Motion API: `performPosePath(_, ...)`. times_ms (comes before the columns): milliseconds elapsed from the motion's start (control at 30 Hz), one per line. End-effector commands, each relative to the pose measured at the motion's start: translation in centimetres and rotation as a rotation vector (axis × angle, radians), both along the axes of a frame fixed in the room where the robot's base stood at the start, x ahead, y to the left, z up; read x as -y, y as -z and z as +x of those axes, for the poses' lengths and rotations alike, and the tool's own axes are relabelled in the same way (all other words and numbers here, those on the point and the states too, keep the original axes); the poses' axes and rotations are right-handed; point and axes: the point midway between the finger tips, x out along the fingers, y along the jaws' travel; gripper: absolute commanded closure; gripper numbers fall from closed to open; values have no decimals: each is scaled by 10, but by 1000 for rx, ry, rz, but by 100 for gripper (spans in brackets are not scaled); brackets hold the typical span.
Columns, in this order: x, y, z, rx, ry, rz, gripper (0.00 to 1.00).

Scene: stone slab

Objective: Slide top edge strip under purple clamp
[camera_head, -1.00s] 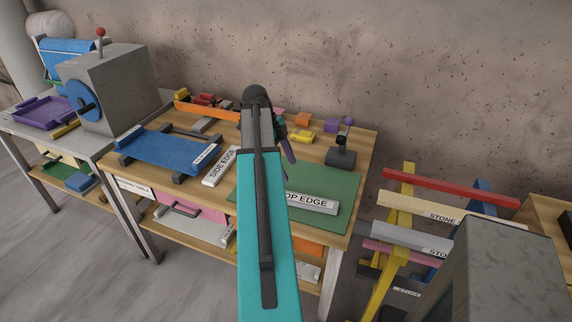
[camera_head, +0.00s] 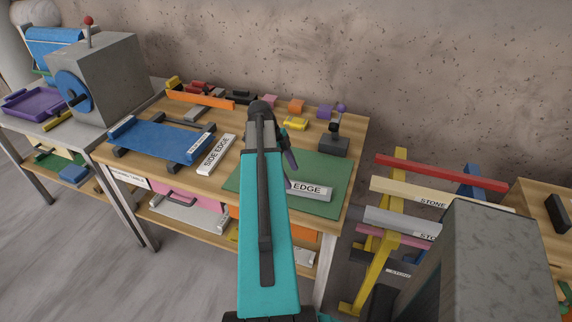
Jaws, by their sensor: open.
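The top edge strip (camera_head: 312,191) is a pale bar lying on the green mat (camera_head: 325,170). Only the word "EDGE" shows, as my teal arm covers its left end. A small purple block (camera_head: 325,111) with a round purple knob beside it, seemingly the purple clamp, stands at the back right of the wooden table. My gripper (camera_head: 290,162) is mostly hidden behind my arm. One dark purple finger shows above the strip's left part, and it is open. I cannot tell whether it touches the strip.
A side edge strip (camera_head: 216,154) and a blue board (camera_head: 160,141) lie left of the mat. A dark grey block (camera_head: 333,146) stands at the mat's back right corner. Orange and yellow blocks line the table's back. A rack of coloured bars (camera_head: 398,214) stands right of the table.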

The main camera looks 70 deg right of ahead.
Motion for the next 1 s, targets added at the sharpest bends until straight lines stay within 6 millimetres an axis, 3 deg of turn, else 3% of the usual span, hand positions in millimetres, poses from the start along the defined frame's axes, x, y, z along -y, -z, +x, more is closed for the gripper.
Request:
performPosePath(500, 2, 40, -17, -1, 0, 1, 35)
performPosePath(967, 2, 46, -19, 0, 0, 0, 35)
performPosePath(1000, 2, 46, -19, 0, 0, 0, 39)
